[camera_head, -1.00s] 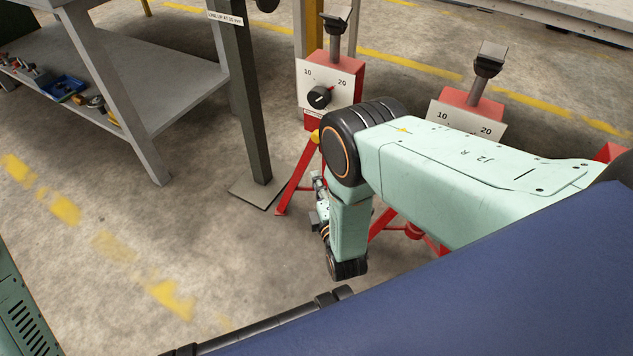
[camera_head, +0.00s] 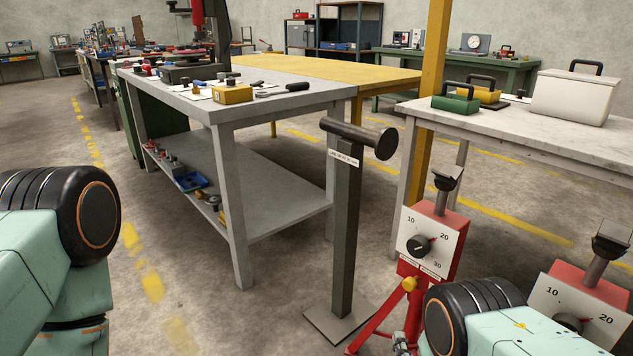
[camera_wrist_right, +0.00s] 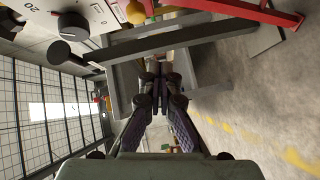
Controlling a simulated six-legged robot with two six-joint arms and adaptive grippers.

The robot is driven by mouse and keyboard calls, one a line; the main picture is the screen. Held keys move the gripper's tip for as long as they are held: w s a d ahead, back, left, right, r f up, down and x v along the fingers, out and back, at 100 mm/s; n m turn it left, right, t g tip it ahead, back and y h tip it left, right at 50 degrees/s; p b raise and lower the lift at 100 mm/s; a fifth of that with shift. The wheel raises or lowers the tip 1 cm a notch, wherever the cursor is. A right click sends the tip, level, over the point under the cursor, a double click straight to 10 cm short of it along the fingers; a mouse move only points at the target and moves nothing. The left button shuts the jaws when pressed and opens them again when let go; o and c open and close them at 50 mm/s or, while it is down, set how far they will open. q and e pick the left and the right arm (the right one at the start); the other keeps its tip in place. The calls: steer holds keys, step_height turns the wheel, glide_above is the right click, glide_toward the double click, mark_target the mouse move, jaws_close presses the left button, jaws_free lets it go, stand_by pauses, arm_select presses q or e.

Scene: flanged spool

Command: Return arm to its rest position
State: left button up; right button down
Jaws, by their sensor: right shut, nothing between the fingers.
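My right arm (camera_head: 520,335) comes in at the lower right, bent down at a black, orange-ringed joint. A small grey part of it shows low beside the red stand, too small to read. In the right wrist view my right gripper (camera_wrist_right: 159,88) is shut, its dark fingers together and empty. My left arm (camera_head: 35,260) shows at the left edge; its gripper is out of view. A dark flanged spool (camera_head: 350,134) lies level on top of a dark post (camera_head: 345,235), clear of both arms.
Two red stands with white dials, one dial plate (camera_head: 428,243) left and another (camera_head: 575,310) right, stand close to my right arm. A grey workbench (camera_head: 290,98) is behind the post. A light-topped table (camera_head: 500,128) with cases is at right.

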steer(key=s+f+m+g+p, duration=0.1)
steer(key=s+f+m+g, duration=0.2)
steer(key=s, duration=0.4)
steer(key=s+f+m+g+y+p, duration=0.1)
steer(key=s+f+m+g, duration=0.1)
steer(key=s+m+g, duration=0.3)
steer(key=s+f+m+g+p, duration=0.1)
steer(key=s+f+g, duration=0.15)
steer(key=s, duration=0.55)
steer(key=s+d+r+m+g+p, duration=0.1)
steer(key=s+r+m+g+p, duration=0.2)
steer(key=s, duration=0.4)
steer(key=s+d+r+m+g+p, duration=0.1)
steer(key=s+r+m+g, duration=0.1)
steer(key=s+r, duration=0.4)
arm_select(q)
step_height(320, 180, up, 11)
steer(key=p, duration=0.4)
arm_select(e)
steer(key=s+r+g, duration=0.1)
steer(key=s+r, duration=0.2)
steer(key=r, duration=0.7)
steer(key=shift+s+a+m+y, duration=0.2)
steer(key=shift+a+m+y, duration=0.1)
steer(key=shift+y, duration=0.1)
arm_select(q)
steer(key=shift+c, duration=0.4)
arm_select(e)
steer(key=shift+g, duration=0.25)
